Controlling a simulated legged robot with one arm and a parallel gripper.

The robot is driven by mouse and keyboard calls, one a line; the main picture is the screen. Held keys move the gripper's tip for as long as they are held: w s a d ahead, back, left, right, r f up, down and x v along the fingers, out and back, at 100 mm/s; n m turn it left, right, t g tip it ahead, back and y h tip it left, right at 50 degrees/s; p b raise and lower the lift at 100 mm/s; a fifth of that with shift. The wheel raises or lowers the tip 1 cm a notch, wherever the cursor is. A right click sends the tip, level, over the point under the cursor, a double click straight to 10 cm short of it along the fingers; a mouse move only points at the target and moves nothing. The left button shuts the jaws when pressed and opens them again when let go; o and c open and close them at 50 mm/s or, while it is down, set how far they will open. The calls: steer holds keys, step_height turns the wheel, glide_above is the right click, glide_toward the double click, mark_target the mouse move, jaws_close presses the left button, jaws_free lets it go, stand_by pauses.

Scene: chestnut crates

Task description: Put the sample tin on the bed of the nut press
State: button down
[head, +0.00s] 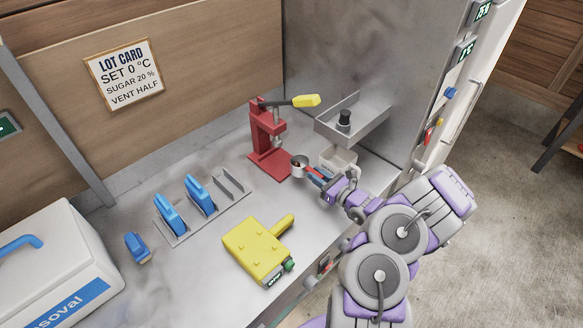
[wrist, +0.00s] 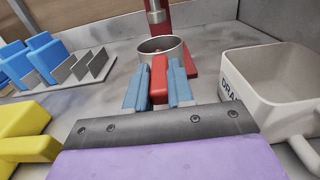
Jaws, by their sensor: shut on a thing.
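The sample tin (head: 299,162) is a small round grey cup with brown contents and a red handle. It shows in the wrist view (wrist: 146,49), upright in front of my fingers. My gripper (head: 317,174) is shut on the red handle, its blue fingers on either side in the wrist view (wrist: 160,85). The red nut press (head: 262,130) stands just left of and behind the tin, its yellow-tipped lever (head: 305,101) raised. Its red bed (head: 268,165) lies beside the tin. I cannot tell whether the tin touches the bed.
A white drawer-like bin (wrist: 240,92) stands right of the tin. Above it is a grey tray (head: 335,131) holding a dark-capped item. Blue pieces in a rack (head: 230,203) and a yellow device (head: 254,250) lie left and front. Bare counter lies between.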

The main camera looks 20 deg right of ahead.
mark_target(293, 159)
steer(key=b+x, duration=0.2)
steer(key=x, duration=0.8)
steer(key=shift+w+a, duration=0.1)
steer(key=shift+w, duration=0.15)
steer(key=shift+w+a+f+b, duration=0.1)
steer(key=shift+w+f+b, duration=0.25)
steer(key=shift+f, duration=0.25)
steer(key=shift+f+b, duration=0.35)
steer(key=shift+f, duration=0.85)
steer(key=c, duration=1)
jaws_free()
steer(key=shift+s, duration=0.1)
